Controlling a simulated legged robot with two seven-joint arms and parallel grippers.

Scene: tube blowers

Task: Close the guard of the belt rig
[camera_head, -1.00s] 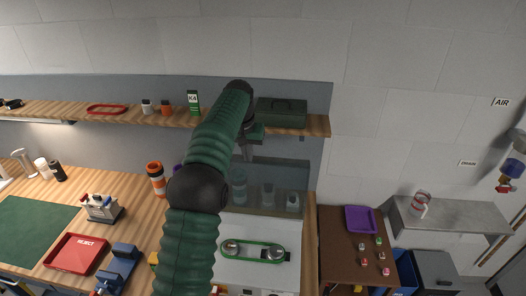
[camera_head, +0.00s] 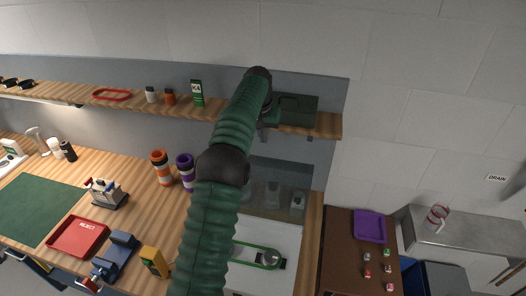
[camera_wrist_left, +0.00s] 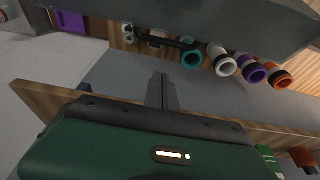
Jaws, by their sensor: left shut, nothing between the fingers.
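The belt rig (camera_head: 275,235) is a pale unit with a green belt loop (camera_head: 240,244) around metal pulleys, partly hidden by my left arm in the head view. Its guard (camera_head: 285,175) looks like a see-through dark panel, raised and standing up behind the belt. Tubes show dimly through it. My right gripper is not in view.
Orange (camera_head: 161,168) and purple (camera_head: 186,171) tubes stand left of the rig. A brown table (camera_head: 345,250) with a purple tray (camera_head: 370,226) is at right.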

